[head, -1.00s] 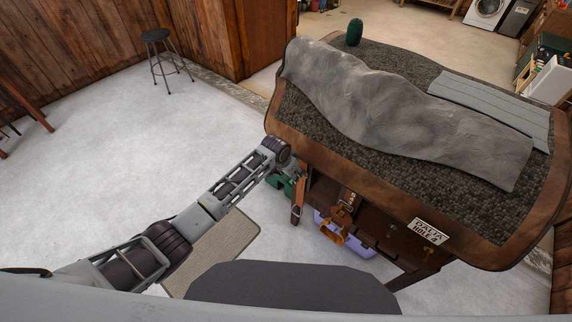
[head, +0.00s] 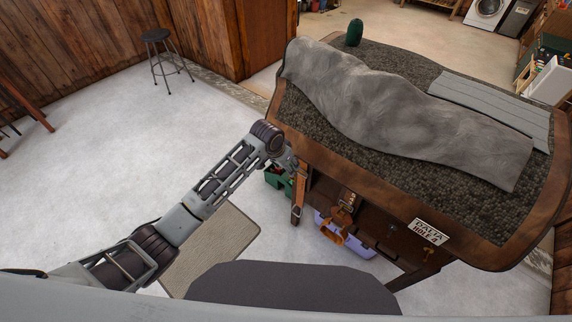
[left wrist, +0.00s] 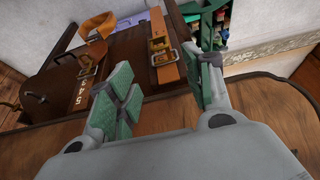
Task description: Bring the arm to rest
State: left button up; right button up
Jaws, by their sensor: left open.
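My left arm comes in from the left in the head view, with its wrist at the near left corner of the wooden table (head: 390,196). My left gripper (left wrist: 164,88) is open, with green pads on both fingers and nothing between them. In the left wrist view it is close to the table's brown edge (left wrist: 280,96), with a tan buckled strap (left wrist: 163,50) beyond the fingers. In the head view the gripper is mostly hidden by the wrist and is small. My right gripper is in neither view.
A lilac bin (head: 345,240) and a green crate (head: 276,180) are low by the table. A stool (head: 160,48) stands on open floor at left.

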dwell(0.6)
pick_arm(q)
jog(key=s+a+f+n+b, duration=0.1)
jog(key=s+a+f, duration=0.3)
jog(key=f, duration=0.8)
jog(key=s+a+f+n+y, duration=0.15)
jog(key=s+a+f, duration=0.3)
jog(key=f, duration=0.65)
jog(key=s+a+f+n+b, duration=0.1)
jog(key=s+a+f, duration=0.3)
jog(key=f, duration=0.8)
jog(key=s+a+f+g, duration=0.1)
jog(key=s+a+f, duration=0.2)
jog(key=s+f, duration=0.4)
jog(key=s+a+f+n+b, duration=0.1)
jog(key=s+a+f, duration=0.2)
jog(key=s, duration=1.6)
jog(key=s+a+f+g+y+b, duration=0.1)
jog(key=s+a+f, duration=0.3)
jog(key=s+f, duration=0.7)
jog(key=s, duration=0.3)
jog(key=shift+g, duration=0.3)
